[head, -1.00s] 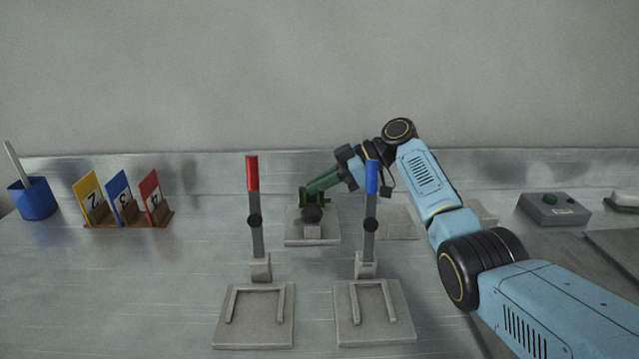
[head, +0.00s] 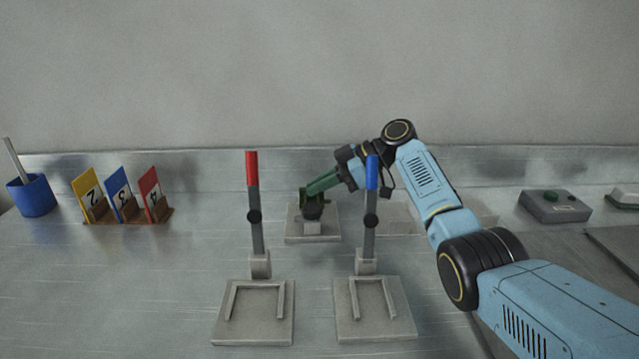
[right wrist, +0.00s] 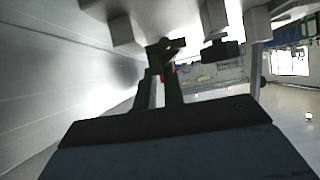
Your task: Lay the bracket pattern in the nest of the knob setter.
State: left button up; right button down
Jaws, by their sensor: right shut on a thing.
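My right gripper (head: 322,185) reaches in from the right, behind the blue-handled lever. Its long green fingers are shut on a small dark green piece (head: 312,206), which looks like the bracket pattern. The piece is just above or touching a small grey block on the back plate (head: 297,236); I cannot tell which. In the right wrist view the piece (right wrist: 164,50) shows at the fingertips. Two lever stations stand in front, one with a red handle (head: 252,168), one with a blue handle (head: 372,172). Their plates carry U-shaped rails. No label shows which is the knob setter.
At left are a blue cup (head: 36,197) and a wooden rack (head: 130,218) with numbered yellow, blue and red cards. The upright levers stand close to my right gripper.

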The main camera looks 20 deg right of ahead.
jog(key=shift+f+b, duration=0.85)
jog(key=shift+f, duration=0.45)
jog(key=c, duration=1.4)
grip_release()
jog(key=shift+s, duration=0.15)
jog(key=p+v, duration=0.2)
jog(key=v, duration=1.1)
jog(key=shift+r, duration=0.25)
jog(key=shift+s+d, duration=0.1)
jog(key=shift+p, duration=0.3)
